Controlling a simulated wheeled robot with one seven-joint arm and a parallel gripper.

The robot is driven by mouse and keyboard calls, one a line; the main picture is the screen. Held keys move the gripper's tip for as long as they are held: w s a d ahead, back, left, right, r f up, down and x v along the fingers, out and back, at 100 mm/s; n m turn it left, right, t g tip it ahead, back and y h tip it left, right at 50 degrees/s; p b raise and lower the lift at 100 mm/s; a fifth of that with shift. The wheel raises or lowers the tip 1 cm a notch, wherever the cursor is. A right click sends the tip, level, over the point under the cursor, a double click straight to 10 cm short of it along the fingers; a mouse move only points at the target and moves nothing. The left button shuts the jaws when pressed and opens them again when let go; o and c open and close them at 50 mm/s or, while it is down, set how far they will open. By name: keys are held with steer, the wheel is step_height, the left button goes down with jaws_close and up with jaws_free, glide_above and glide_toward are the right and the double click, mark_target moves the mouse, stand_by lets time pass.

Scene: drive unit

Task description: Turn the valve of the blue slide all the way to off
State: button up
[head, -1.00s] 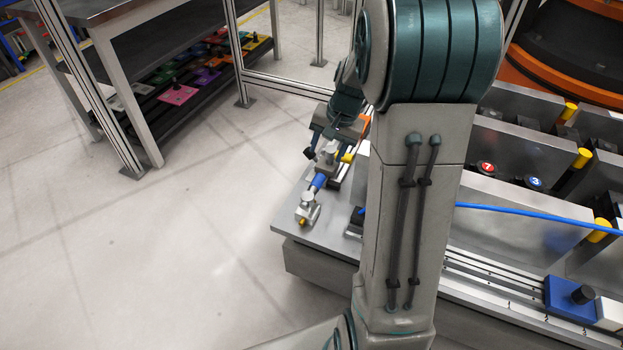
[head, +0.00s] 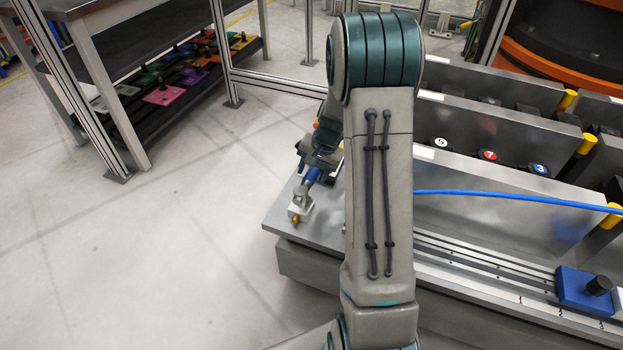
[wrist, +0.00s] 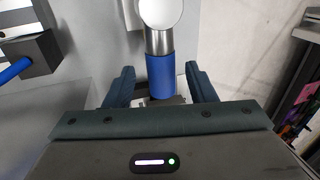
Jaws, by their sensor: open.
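The valve shows in the head view as a small silver fitting (head: 300,203) with a blue sleeve (head: 312,176) and a yellow tip, at the left end of the metal bench. In the wrist view the blue sleeve (wrist: 160,75) is on a silver stem below a round white end. My gripper (wrist: 160,68) is open, with one finger on each side of the sleeve and a gap visible on both sides. In the head view my gripper (head: 317,160) is right at the valve and partly hides it. The blue slide (head: 583,290) with a black knob sits on the rail at the lower right.
A blue hose (head: 500,195) runs across the bench to the right. Metal blocks (head: 480,175) with numbered caps and yellow-ended parts stand behind the rails. In the wrist view a dark block with a blue hose (wrist: 30,55) lies at the left. Open floor lies left of the bench.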

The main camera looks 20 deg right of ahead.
steer(key=shift+x, duration=0.95)
steer(key=shift+c, duration=0.2)
jaws_close()
